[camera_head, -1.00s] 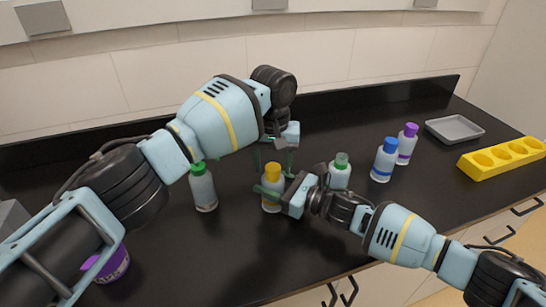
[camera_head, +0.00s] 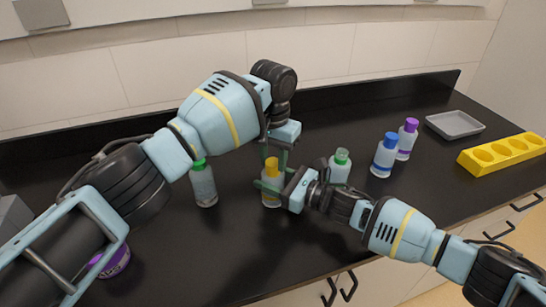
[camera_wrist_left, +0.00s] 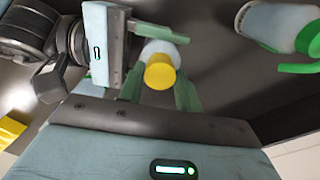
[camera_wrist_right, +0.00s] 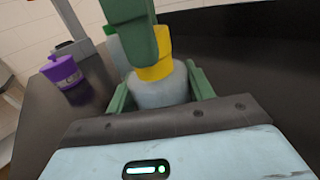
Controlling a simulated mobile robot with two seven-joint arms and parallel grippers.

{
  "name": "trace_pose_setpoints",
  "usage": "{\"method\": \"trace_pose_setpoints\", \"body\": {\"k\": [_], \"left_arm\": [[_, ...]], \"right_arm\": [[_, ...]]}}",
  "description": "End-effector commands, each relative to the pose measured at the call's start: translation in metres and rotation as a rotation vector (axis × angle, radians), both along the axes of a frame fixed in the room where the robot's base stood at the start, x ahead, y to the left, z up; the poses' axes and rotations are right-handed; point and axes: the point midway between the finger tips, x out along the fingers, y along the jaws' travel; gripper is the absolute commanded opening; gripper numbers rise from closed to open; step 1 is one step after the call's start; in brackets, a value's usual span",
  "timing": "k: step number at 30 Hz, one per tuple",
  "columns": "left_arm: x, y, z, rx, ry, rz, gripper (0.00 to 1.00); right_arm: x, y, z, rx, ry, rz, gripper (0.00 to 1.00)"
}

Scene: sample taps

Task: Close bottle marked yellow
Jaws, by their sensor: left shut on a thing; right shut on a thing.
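The bottle with the yellow cap (camera_head: 271,170) stands upright in the middle of the counter. The yellow cap sits at the bottle's top; how tightly it is on cannot be told. My right gripper (camera_head: 272,189) is shut on the bottle's pale body (camera_wrist_right: 160,88) from the right side. My left gripper (camera_head: 274,155) comes from above and is shut on the yellow cap, which also shows between its green fingers in the left wrist view (camera_wrist_left: 160,72). A left finger hides part of the cap in the right wrist view.
A green-capped bottle (camera_head: 204,187) stands left, another green-topped bottle (camera_head: 341,168) close behind my right wrist. Blue-capped (camera_head: 384,158) and purple-capped (camera_head: 407,142) bottles stand right. A grey tray (camera_head: 455,124) and yellow rack (camera_head: 503,155) lie far right. A purple container (camera_head: 116,263) is front left.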

Motion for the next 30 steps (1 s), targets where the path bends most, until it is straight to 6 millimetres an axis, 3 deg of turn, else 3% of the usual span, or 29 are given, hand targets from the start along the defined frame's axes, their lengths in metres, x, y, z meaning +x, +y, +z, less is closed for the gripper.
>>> {"method": "trace_pose_setpoints", "body": {"k": [10,16,17,22,30], "left_arm": [[0.0000,-0.0001,-0.0005,0.000,0.000,-0.523,0.06],[-0.0001,0.0000,-0.0005,0.000,0.001,-0.580,0.06],[-0.0001,0.0000,-0.0005,0.000,0.001,-0.579,0.36],[0.0000,0.0000,-0.0004,0.000,0.000,-0.578,0.59],[0.0001,0.0000,0.0002,0.000,0.000,-0.577,0.59]], "right_arm": [[-0.0001,0.0000,-0.0003,0.000,0.000,0.000,0.00],[-0.0001,0.0000,-0.0003,0.000,0.000,0.000,0.00],[-0.0001,0.0000,-0.0003,0.000,0.000,0.000,0.00],[-0.0001,0.0000,-0.0003,0.000,0.000,0.000,0.00],[-0.0001,0.0000,-0.0003,0.000,0.000,0.000,0.00]]}}
